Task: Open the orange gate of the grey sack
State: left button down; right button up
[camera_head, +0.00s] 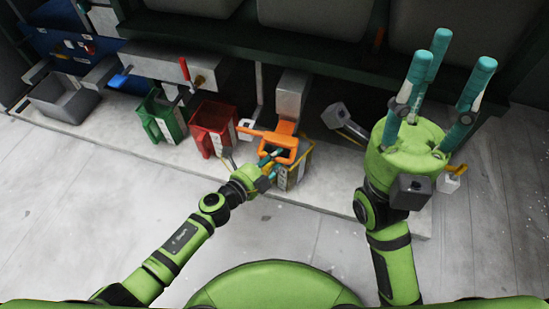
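The orange gate (285,128) is an orange handle-like part under a grey metal box chute (292,95), above a yellow bucket (303,167). Grey sacks hang along the top, one of them (315,15) above this chute; its link to the gate is hidden by the dark beam. My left gripper (273,160) is just in front of the orange part and the bucket, its teal fingers close to the orange loop. Contact and finger spacing are unclear. My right gripper (440,85) is raised at the right, its teal fingers spread upward and empty.
A red bucket (213,124), a green bucket (163,118) and a grey bin (64,98) stand along the ledge to the left. A dark beam (220,57) crosses behind. The front floor is clear.

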pick_arm(q)
jog(key=shift+w+d, duration=0.1)
jog(key=shift+w, duration=0.2)
jog(key=c, duration=1)
grip_release()
jog(key=shift+c, duration=0.2)
jog(key=shift+s, duration=0.15)
jog(key=v, duration=1.2)
